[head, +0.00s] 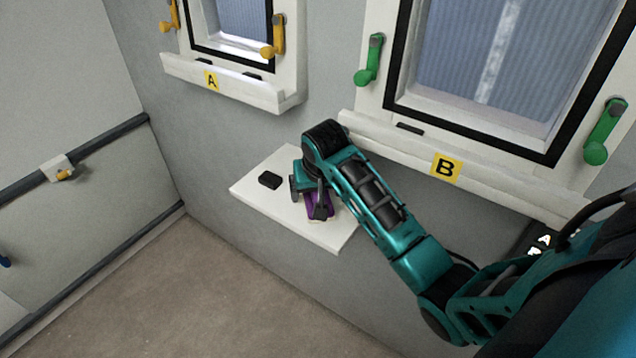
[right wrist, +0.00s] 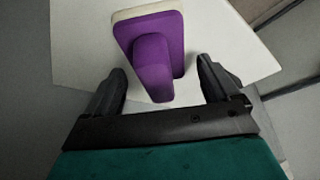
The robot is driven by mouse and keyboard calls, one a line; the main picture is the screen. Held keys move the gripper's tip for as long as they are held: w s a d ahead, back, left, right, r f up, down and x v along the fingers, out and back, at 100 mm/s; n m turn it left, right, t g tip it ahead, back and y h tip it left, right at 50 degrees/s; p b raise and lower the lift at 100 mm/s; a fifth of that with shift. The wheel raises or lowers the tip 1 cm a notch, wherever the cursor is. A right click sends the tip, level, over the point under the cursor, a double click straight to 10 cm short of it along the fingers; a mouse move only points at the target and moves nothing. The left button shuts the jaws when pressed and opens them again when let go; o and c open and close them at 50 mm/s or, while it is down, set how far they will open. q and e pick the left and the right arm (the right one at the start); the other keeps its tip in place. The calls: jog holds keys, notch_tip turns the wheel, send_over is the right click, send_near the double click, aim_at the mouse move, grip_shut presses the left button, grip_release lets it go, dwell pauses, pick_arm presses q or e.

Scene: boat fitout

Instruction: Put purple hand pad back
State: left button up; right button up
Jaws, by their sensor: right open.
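The purple hand pad (head: 327,212) rests on a small white shelf (head: 262,196) against the grey wall, partly hidden by my right gripper (head: 308,198) in the head view. In the right wrist view the purple hand pad (right wrist: 152,47) has a pale base layer and a raised purple grip. My right gripper (right wrist: 163,93) is open, with its fingers on either side of the near end of the pad's grip. My left gripper is not in view.
A small black block (head: 269,180) lies on the shelf left of my gripper. Window A (head: 240,22) with yellow handles and window B (head: 490,70) with green handles are above. A wall rail (head: 100,133) runs at left. The floor (head: 190,290) below is clear.

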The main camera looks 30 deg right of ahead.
jog(key=v, duration=1)
jog(key=shift+r, duration=0.35)
jog(key=shift+s+a+r, duration=0.1)
jog(key=shift+s+r, duration=0.15)
jog(key=shift+r, duration=0.25)
jog(key=s+a+f+n+y, duration=0.1)
jog(key=s+a+f+n, duration=0.1)
jog(key=s+f, duration=0.35)
jog(key=s+a+f+n, duration=0.2)
jog(key=s+a+f, duration=0.1)
jog(key=s, duration=0.6)
jog(key=s+a+f+n+y, duration=0.15)
jog(key=s+f, duration=0.25)
jog(key=s, duration=0.4)
jog(key=w+a+f+n+t+y, duration=0.1)
jog(key=w+a+f+t, duration=0.2)
jog(key=w+f+t, duration=0.3)
jog(key=shift+w+a+f+n+t, duration=0.35)
jog(key=shift+w+f, duration=0.65)
jog(key=shift+f, duration=0.45)
